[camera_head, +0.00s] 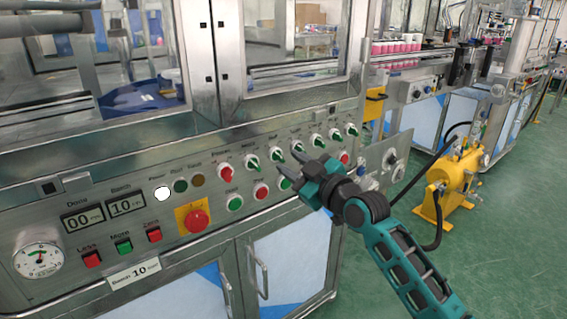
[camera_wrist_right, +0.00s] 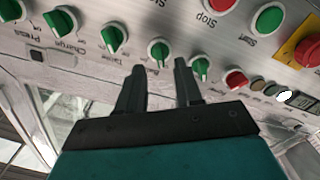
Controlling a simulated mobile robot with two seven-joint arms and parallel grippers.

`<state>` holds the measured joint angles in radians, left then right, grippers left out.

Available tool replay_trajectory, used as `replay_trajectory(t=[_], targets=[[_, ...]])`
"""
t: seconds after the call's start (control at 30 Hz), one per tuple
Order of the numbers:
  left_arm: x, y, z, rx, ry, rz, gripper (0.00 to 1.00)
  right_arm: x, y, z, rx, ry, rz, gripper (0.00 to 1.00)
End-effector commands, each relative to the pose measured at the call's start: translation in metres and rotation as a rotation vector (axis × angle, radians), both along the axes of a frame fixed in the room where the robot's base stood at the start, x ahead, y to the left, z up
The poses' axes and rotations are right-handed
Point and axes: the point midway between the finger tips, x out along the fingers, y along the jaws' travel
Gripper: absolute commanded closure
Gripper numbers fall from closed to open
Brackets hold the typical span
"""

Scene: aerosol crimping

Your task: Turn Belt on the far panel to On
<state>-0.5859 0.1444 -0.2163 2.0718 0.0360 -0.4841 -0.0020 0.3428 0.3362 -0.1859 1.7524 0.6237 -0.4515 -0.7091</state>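The metal control panel (camera_head: 120,245) has a row of rotary knobs along its upper part. The Belt knob (camera_head: 275,154), green on a white ring, is in this row; its label is small and blurred. In the right wrist view the Belt knob (camera_wrist_right: 159,52) shows just beyond the gap between my fingertips. My right gripper (camera_head: 289,167) is open and empty in front of the panel, and its fingers (camera_wrist_right: 160,66) are spread. I cannot tell whether they touch anything. The exact angle of the knob's handle is hard to read. My left gripper is not in view.
Similar green knobs (camera_head: 251,162) (camera_wrist_right: 114,38) flank the Belt knob closely, with a red knob (camera_head: 224,170) further left. Below are Start and Stop buttons (camera_head: 235,203) and a red emergency stop (camera_head: 195,220) on yellow. A yellow pump (camera_head: 450,180) stands on the floor at right.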

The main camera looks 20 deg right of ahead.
Motion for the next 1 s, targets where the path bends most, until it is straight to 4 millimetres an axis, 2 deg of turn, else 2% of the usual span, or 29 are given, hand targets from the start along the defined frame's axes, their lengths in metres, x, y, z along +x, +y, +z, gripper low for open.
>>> replay_trajectory(t=[0.1, 0.27, 0.63, 1.0], targets=[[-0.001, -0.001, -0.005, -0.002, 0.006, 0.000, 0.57, 0.017, 0.006, -0.001, 0.002, -0.001, 0.000, 0.65], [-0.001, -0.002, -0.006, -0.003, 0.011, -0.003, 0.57, 0.030, 0.011, 0.000, 0.001, 0.000, 0.001, 0.65], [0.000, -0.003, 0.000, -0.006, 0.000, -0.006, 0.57, 0.034, 0.013, 0.000, 0.001, 0.001, 0.001, 0.65], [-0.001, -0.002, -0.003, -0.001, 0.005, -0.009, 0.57, 0.034, 0.013, 0.000, 0.001, 0.001, 0.001, 0.99]])
